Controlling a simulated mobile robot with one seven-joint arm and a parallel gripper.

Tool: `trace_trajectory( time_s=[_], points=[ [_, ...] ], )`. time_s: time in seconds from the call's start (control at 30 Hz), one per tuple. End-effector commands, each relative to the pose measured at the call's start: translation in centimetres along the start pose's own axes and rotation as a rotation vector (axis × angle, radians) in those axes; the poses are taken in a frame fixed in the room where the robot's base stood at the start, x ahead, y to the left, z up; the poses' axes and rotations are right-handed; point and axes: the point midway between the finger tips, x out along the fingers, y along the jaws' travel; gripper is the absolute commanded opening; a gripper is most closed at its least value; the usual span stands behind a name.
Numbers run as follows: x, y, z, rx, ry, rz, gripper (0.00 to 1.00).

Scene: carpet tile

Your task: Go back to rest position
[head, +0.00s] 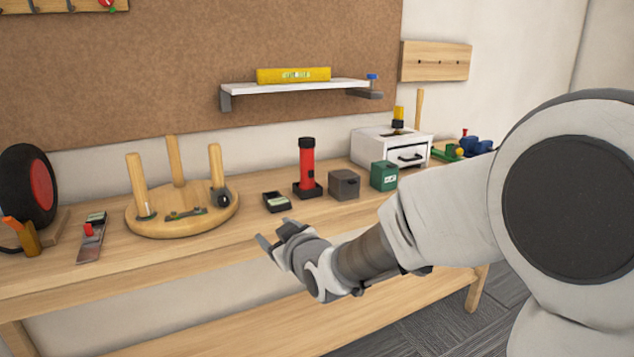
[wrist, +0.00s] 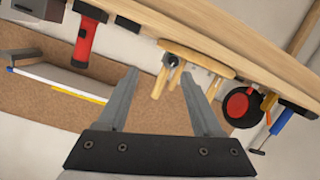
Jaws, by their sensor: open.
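My gripper (head: 274,234) is in front of the workbench's front edge in the head view, at about the height of the bench top. In the wrist view my gripper (wrist: 158,85) shows two grey fingers spread apart with nothing between them. The wooden workbench (head: 85,265) runs along the wall behind it. My gripper appears apart from the bench and the things on it. My arm reaches in from the right and hides part of the bench's right side.
On the bench stand a round wooden base with pegs (head: 180,222), a red flashlight (head: 306,167), a grey box (head: 344,184), a green box (head: 384,175) and a white drawer unit (head: 380,148). A black-red wheel (head: 28,190) stands at left. A shelf (head: 300,88) holds a yellow box (head: 293,75).

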Motion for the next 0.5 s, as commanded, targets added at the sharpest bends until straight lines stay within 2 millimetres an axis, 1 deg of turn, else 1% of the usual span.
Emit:
trace_trajectory(
  time_s=[0.03,0.1,0.17,0.2,0.27,0.3,0.37,0.4,0.47,0.5],
  points=[
    [-1.6,1.4,0.1,0.0,-0.049,0.025,0.67],
    [-3.8,3.0,0.8,0.015,-0.134,0.054,0.67],
    [-5.9,4.2,1.5,0.034,-0.203,0.08,0.67],
    [-7.4,5.0,1.9,0.049,-0.248,0.099,0.67],
    [-9.7,6.1,2.6,0.08,-0.314,0.129,0.67],
    [-11.3,6.7,3.1,0.101,-0.357,0.147,0.67],
    [-13.9,7.4,3.9,0.139,-0.421,0.176,0.67],
    [-15.7,7.8,4.4,0.166,-0.46,0.195,0.67],
    [-18.4,8.2,5.2,0.213,-0.519,0.222,0.67],
    [-20.2,8.3,5.7,0.245,-0.557,0.239,0.67]
  ],
)
